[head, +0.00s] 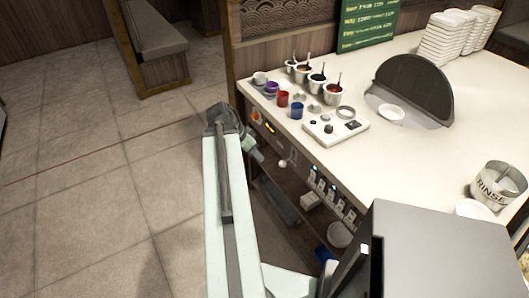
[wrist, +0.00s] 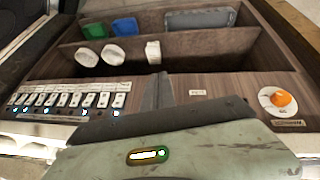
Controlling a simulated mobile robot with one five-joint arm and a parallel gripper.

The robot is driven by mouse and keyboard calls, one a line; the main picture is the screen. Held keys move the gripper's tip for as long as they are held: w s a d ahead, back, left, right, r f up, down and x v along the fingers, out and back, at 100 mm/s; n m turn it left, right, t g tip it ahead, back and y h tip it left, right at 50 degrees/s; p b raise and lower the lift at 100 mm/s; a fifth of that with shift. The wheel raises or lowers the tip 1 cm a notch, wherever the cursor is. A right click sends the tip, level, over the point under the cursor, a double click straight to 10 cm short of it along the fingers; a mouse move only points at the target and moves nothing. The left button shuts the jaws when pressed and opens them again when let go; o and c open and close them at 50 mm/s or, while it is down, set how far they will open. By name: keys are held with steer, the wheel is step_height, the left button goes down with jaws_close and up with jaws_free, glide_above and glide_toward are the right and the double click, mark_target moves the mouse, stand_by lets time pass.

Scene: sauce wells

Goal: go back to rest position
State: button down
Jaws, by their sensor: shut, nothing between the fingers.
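My arm reaches out along the left side of the counter in the head view. My gripper (head: 252,147) is low beside the counter's front face, below the counter top. In the wrist view the dark fingertips (wrist: 158,90) are together in front of the cabinet front, shut with nothing held.
The white counter (head: 380,165) carries several sauce wells (head: 316,86), red (head: 283,99) and blue (head: 297,110) cups, a control box (head: 335,127), a dark round lid (head: 415,88) and a RINSE pot (head: 498,182). Open shelves (wrist: 200,50) lie under it. The floor at left is clear.

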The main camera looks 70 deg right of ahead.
steer(key=shift+w+a+r, duration=0.3)
steer(key=shift+w, duration=0.05)
